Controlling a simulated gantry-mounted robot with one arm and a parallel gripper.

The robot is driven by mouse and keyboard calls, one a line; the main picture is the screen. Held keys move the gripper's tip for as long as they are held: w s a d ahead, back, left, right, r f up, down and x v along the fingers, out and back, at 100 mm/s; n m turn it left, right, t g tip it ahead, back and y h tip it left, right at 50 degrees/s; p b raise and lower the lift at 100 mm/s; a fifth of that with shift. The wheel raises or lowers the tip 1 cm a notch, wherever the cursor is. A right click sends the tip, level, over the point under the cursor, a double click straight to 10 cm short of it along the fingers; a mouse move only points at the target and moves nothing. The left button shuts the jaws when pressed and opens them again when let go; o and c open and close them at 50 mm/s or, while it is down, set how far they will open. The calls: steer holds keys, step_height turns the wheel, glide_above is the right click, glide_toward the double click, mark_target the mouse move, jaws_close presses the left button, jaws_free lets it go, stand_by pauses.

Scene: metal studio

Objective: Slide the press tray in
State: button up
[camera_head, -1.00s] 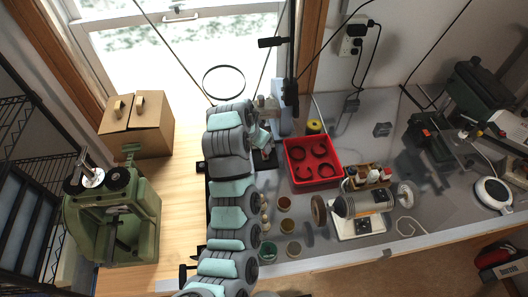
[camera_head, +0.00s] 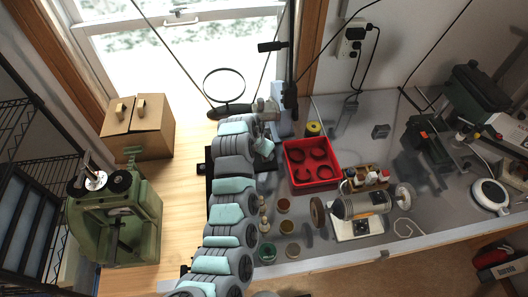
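My arm runs up the middle of the view and bends over at the top, beside the press. The small grey-and-teal end of my arm, with my gripper (camera_head: 264,148), points down at the right of the bend. Its fingers are too small and too hidden to tell open from shut. The press (camera_head: 291,75) is a tall dark upright with a pale block at its foot, by the window frame. A dark flat piece (camera_head: 265,163) shows just under my gripper. It may be the press tray, but I cannot tell, nor how far in it sits.
A red tray (camera_head: 313,178) with dark rings lies right of my gripper. A yellow-black spool (camera_head: 313,129) stands behind it. Small jars (camera_head: 283,205) and a bench grinder (camera_head: 362,205) are nearer. A cardboard box (camera_head: 138,127) and green machine (camera_head: 115,218) stand left.

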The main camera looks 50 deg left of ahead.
jaws_close()
stand_by(1.1)
